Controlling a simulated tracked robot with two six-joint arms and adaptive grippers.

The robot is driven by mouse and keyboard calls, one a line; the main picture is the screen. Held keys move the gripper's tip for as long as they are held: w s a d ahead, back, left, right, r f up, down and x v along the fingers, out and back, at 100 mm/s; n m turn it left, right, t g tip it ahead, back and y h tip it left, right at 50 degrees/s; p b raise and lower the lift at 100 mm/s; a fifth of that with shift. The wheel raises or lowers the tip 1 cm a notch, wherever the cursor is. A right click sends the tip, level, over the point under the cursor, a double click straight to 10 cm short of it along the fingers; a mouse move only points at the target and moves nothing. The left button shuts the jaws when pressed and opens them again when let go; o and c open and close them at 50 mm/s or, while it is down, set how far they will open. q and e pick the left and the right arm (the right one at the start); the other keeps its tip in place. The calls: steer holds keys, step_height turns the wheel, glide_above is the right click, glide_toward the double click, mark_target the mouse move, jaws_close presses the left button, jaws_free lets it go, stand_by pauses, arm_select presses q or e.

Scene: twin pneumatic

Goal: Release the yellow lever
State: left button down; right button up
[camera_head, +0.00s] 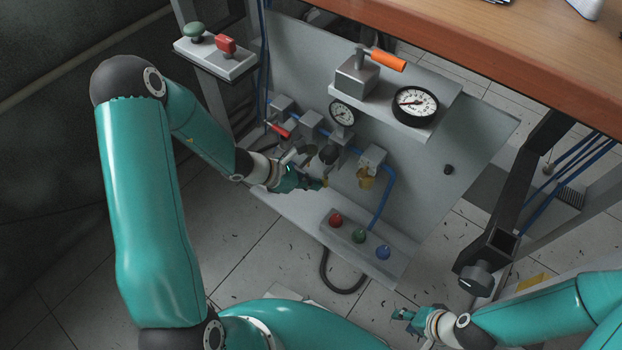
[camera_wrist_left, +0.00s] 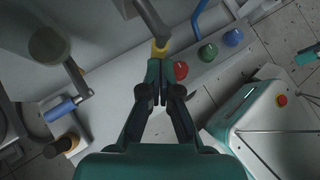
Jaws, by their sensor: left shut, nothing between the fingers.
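The yellow lever shows in the left wrist view as a grey bar coming down from the top, with a yellow end (camera_wrist_left: 160,47). In the head view its yellow end (camera_head: 324,183) shows just right of my left fingertips. My left gripper (camera_head: 312,183) is shut and empty, its fingertips right at the yellow end; I cannot tell whether they touch. In the left wrist view the closed fingers (camera_wrist_left: 160,72) point at that end. My right gripper (camera_head: 411,320) is low at the right, away from the panel; its jaws are too small to read.
A grey panel (camera_head: 445,130) carries gauges, an orange-handled valve (camera_head: 388,60), a red lever (camera_head: 278,129) and a yellow cup-shaped part (camera_head: 366,178). A wooden tabletop (camera_head: 500,45) overhangs at upper right.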

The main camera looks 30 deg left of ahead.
arm_select(q)
steer(key=n+h, duration=0.1)
steer(key=h, duration=0.1)
steer(key=d+n+t+h, duration=0.1)
steer(key=h, duration=0.2)
steer(key=d+n+h+p, duration=0.1)
steer(key=n+h, duration=0.1)
steer(key=shift+s+d+f+h, duration=0.15)
steer(key=shift+d+h, duration=0.05)
steer(key=shift+h, duration=0.2)
arm_select(e)
steer(key=shift+r, duration=0.6)
arm_select(q)
steer(key=s+d+f+v, duration=0.1)
steer(key=s+v, duration=0.1)
steer(key=v, duration=1.1)
steer(key=shift+f, duration=0.4)
arm_select(e)
steer(key=shift+s+a+r, duration=0.15)
steer(key=shift+s+r, duration=0.1)
steer(key=shift+s, duration=0.15)
arm_select(q)
steer(key=shift+s, duration=0.15)
arm_select(e)
steer(key=shift+s, duration=0.15)
